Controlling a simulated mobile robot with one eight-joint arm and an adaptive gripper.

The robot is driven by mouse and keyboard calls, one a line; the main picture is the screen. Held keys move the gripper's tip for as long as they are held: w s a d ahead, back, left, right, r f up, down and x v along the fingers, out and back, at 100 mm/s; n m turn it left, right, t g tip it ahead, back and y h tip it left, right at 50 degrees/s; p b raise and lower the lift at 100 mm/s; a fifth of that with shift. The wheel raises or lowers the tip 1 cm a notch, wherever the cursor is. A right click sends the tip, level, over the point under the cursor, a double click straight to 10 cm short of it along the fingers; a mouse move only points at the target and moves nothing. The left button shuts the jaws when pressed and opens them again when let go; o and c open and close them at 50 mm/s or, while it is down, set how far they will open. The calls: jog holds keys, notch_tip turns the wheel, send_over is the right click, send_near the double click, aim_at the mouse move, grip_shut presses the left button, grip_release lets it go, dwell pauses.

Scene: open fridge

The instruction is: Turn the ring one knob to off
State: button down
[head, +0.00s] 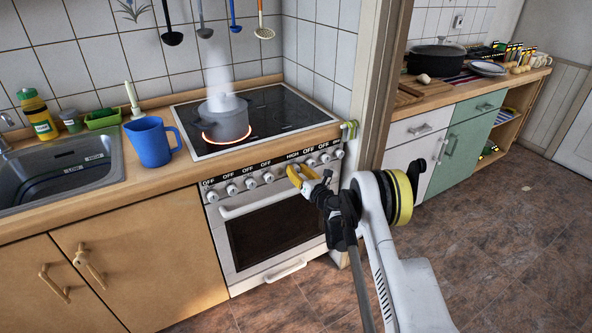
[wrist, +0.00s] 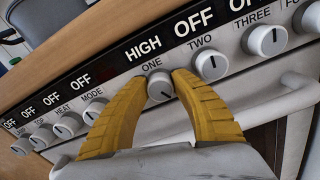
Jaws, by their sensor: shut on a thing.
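The ring one knob (wrist: 160,88) is a round light knob with a dark pointer line, under the word ONE and a display reading HIGH in the wrist view. My gripper (wrist: 164,82) has its two yellow fingers on either side of this knob, shut on it. In the head view my gripper (head: 298,177) is at the oven's control panel (head: 264,173), and its fingers hide the knob there. A grey pot (head: 224,118) steams on a ring that glows orange on the black hob (head: 275,110).
The ring two knob (wrist: 211,65) is close to the right of my fingers, under OFF. The mode knob (wrist: 94,110) is on the left. The oven handle (head: 262,201) sticks out below the panel. A blue jug (head: 150,143) stands left of the hob.

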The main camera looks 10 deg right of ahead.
jog(key=shift+n, duration=0.3)
jog(key=n, duration=0.3)
jog(key=shift+a, duration=0.1)
jog(key=n, duration=0.8)
jog(key=shift+a+n, duration=0.1)
jog(key=shift+n, duration=0.2)
jog(key=n, duration=0.3)
jog(key=shift+n, duration=0.4)
jog(key=n, duration=0.7)
jog(key=shift+f, duration=0.15)
jog(key=n, duration=0.6)
jog(key=shift+f+n, duration=0.1)
jog(key=shift+n, duration=0.3)
